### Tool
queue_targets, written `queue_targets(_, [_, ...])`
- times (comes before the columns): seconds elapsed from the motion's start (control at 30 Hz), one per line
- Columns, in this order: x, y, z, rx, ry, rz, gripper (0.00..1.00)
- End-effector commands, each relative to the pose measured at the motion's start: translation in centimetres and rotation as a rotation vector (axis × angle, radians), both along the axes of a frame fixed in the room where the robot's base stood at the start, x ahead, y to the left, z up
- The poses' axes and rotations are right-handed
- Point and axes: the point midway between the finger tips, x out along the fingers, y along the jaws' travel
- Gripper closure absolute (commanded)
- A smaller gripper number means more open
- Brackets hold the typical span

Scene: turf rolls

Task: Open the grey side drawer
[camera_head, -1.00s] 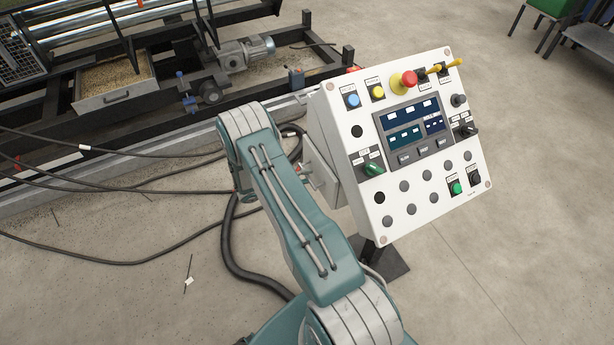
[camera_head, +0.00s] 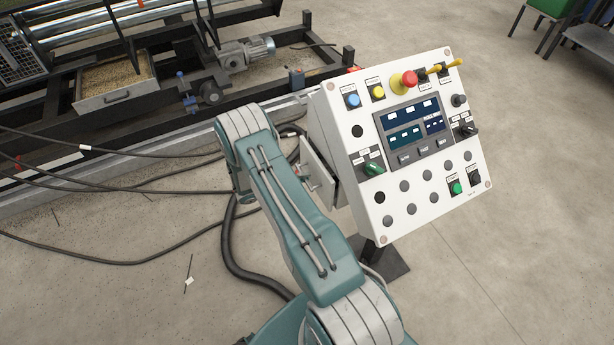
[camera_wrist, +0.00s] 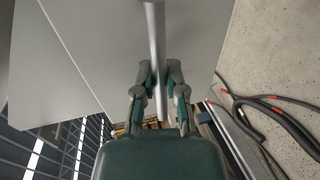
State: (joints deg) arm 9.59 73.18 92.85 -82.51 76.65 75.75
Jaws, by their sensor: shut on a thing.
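The grey side drawer (camera_head: 318,172) is on the left side of the white control console (camera_head: 440,190). Its front stands a little out from the console, with a dark gap behind it. In the wrist view the flat grey drawer front (camera_wrist: 200,40) fills the upper middle, with a round metal bar handle (camera_wrist: 154,35) across it. My gripper (camera_wrist: 160,78) is shut on the handle, one finger on each side of the bar. In the head view my arm hides most of the gripper and handle.
Black cables (camera_head: 150,180) lie on the floor left of my arm. A machine frame with a motor (camera_head: 245,52) and an open tray of grain-like material (camera_head: 115,100) stands behind at the left.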

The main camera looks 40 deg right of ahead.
Motion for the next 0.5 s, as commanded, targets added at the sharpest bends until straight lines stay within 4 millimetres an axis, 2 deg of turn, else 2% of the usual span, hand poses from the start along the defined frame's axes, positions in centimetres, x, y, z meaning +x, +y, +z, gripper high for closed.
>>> queue_targets(0.27, [1.4,5.9,-0.4,0.009,0.002,0.01,1.0])
queue_targets(0.5, [2.9,12.4,-0.5,0.011,0.001,0.01,1.0])
